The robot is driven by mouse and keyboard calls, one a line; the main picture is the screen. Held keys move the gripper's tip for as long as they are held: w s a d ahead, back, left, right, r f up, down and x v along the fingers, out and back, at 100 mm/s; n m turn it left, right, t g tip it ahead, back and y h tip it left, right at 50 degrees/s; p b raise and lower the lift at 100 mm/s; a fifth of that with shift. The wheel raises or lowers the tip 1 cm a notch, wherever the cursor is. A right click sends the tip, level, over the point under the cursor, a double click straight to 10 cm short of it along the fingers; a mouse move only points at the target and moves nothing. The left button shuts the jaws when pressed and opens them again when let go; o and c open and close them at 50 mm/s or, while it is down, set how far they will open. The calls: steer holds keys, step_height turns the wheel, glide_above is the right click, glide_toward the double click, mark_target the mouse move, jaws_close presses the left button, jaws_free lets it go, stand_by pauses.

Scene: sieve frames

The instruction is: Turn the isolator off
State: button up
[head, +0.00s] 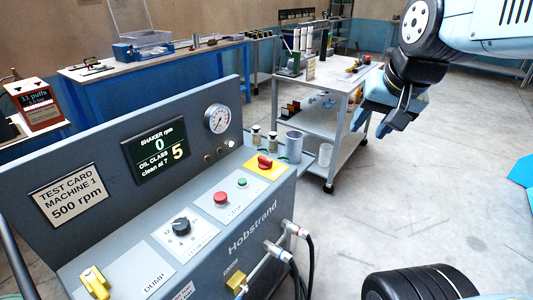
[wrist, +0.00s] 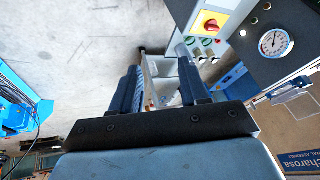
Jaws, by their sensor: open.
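The isolator is a red rotary knob (head: 265,161) on a yellow plate at the right end of the sloped grey panel of the machine (head: 262,222). In the wrist view the red knob (wrist: 211,25) on its yellow plate shows at the top, right of the fingers. I cannot tell which marking the knob points to. My gripper (head: 370,126) is open and empty, in the air to the right of the panel, well apart from the knob. In the wrist view its two fingers (wrist: 160,64) stand apart with nothing between them.
The panel also has a red button (head: 221,198), a green button (head: 242,183), a black dial (head: 181,226) and a yellow handle (head: 95,281). Cups (head: 294,146) stand behind the knob. Hoses leave the front at right.

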steer(key=w+a+f+m+g+y, duration=0.1)
steer(key=w+a+f+m, duration=0.15)
steer(key=w+m, duration=0.35)
steer(key=w+a+f+m+g+y, duration=0.15)
steer(key=w+a+m, duration=0.25)
steer(key=w, duration=0.4)
steer(key=m, duration=1.3)
glide_toward(266, 158)
steer(key=x, duration=0.9)
steer(key=shift+s+a, duration=0.1)
steer(key=shift+c, duration=0.4)
jaws_close()
steer(key=shift+d, duration=0.2)
steer(key=shift+a, duration=0.1)
